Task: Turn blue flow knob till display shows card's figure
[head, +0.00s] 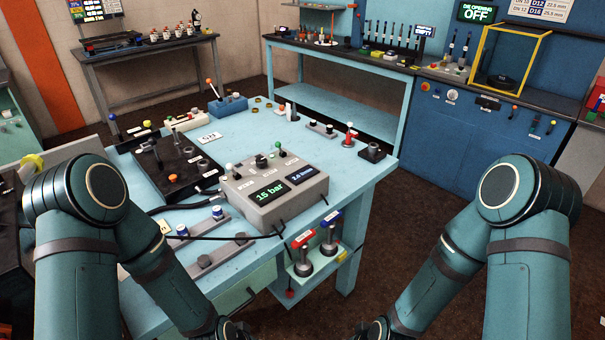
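A grey console (275,188) stands on the light blue bench. Its left display (266,193) reads "15 bar" in green; its right display (302,175) has small text I cannot read surely. A dark knob (261,160) and small levers stand on its top. Two blue-topped fittings (182,230) sit on grey strips left of the console; I cannot tell which part is the flow knob. A small white card (209,137) lies behind the console, its writing unclear. My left gripper (236,331) and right gripper (374,330) are mostly cut off at the bottom edge, apart from the console.
A black lever panel (172,168) stands left of the console, with a dark hose beside it. A lower shelf (312,268) holds two metal fittings. Floor right of the bench is clear.

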